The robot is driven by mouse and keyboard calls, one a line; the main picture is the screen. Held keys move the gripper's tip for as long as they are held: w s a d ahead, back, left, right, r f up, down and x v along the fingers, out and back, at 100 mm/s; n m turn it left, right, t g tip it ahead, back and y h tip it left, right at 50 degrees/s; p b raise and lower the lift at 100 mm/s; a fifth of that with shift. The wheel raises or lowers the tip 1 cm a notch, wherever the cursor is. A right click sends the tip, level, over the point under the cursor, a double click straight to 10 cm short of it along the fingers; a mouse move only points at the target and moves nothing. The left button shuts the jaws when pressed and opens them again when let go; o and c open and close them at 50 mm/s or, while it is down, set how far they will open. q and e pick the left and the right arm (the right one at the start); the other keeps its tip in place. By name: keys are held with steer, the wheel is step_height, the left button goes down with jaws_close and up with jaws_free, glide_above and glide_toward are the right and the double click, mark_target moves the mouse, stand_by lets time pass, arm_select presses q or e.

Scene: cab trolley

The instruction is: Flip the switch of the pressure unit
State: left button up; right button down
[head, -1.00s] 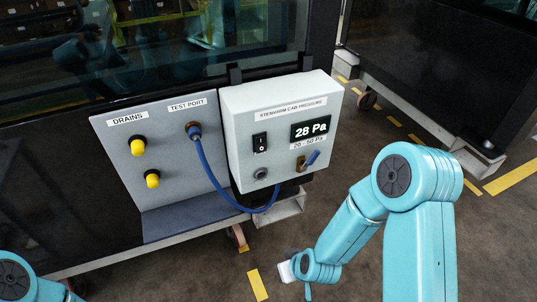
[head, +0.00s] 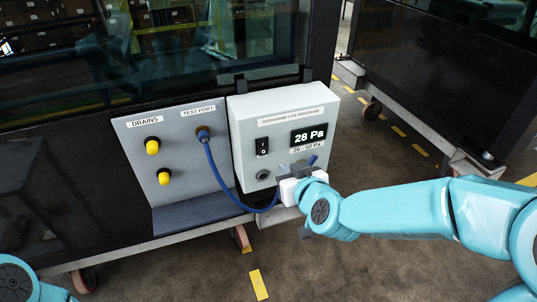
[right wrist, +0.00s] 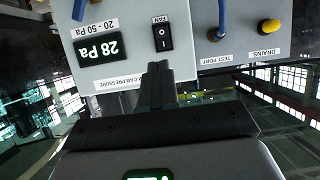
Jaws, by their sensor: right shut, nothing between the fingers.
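The pressure unit (head: 240,165) is a pale box on the cab side, with a display (head: 309,135) reading 28 Pa. Its black rocker switch (head: 262,146) shows left of the display. In the right wrist view, which is upside down, the switch (right wrist: 162,38) bears I and O marks beside a FAN label. My left gripper is out of view.
Two yellow drain knobs (head: 153,147) (head: 164,177) stick out of the grey panel (head: 180,128) at left. Open floor lies below, and another dark trolley (head: 425,75) stands at right.

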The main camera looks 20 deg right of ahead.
mark_target(265, 150)
steer(key=p+x, duration=0.2)
steer(key=x, duration=1.2)
steer(key=f+t+b, duration=0.1)
steer(key=t+b, duration=0.1)
steer(key=b, duration=0.7)
steer(key=f+t+b, duration=0.1)
steer(key=t+b, duration=0.1)
steer(key=b, duration=0.8)
steer(key=shift+w, duration=0.2)
steer(key=shift+r+t+p, duration=0.3)
steer(key=shift+r+p, duration=0.15)
steer(key=shift+r, duration=0.2)
steer(key=shift+f, duration=0.1)
